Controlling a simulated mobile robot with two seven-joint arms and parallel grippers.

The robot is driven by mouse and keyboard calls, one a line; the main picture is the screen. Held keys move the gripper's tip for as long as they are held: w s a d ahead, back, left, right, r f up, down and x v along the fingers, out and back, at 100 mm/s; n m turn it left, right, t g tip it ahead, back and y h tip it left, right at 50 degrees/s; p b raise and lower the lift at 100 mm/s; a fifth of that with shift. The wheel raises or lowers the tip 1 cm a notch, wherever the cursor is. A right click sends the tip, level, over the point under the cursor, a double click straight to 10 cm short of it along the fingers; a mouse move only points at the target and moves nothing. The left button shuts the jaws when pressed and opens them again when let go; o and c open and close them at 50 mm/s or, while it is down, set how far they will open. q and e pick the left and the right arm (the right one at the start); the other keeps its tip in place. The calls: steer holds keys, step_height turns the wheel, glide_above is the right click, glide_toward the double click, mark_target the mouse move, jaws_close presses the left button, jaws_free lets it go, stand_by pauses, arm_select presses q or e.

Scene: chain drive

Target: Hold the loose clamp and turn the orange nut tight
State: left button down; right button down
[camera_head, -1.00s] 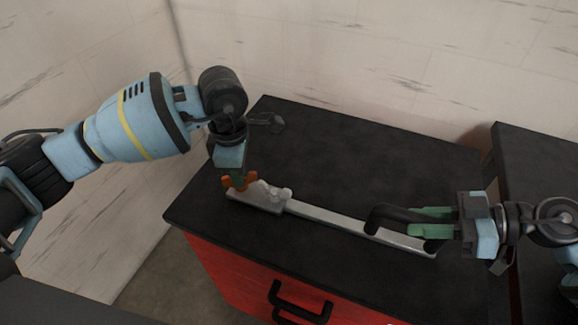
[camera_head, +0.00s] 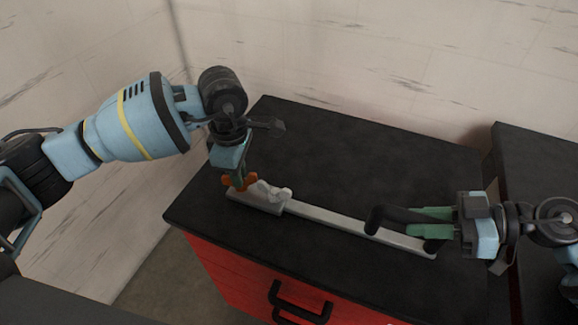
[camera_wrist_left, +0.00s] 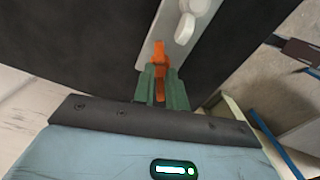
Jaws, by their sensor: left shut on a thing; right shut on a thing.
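The orange nut (camera_head: 228,182) sits at the left end of a pale grey bar (camera_head: 325,217) on the black bench top. My left gripper (camera_head: 238,184) points down from above and is shut on the nut. In the left wrist view the orange nut (camera_wrist_left: 159,56) shows between the green fingers of my left gripper (camera_wrist_left: 162,84). The black clamp (camera_head: 380,217) is at the right end of the bar, with one end standing up. My right gripper (camera_head: 433,223) comes in from the right and is shut on the clamp. The fingers partly hide both nut and clamp.
A grey-white fitting (camera_head: 272,190) sits on the bar beside the nut. The bench top (camera_head: 345,155) is clear behind the bar. Its red front has a black handle (camera_head: 300,302). Pale walls stand behind and left. Another dark bench (camera_head: 530,165) is at the right.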

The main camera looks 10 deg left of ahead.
arm_select(q)
steer(key=shift+m, duration=2.3)
stand_by(2.8)
steer(key=c, duration=1.4)
jaws_free()
step_height(320, 180, up, 12)
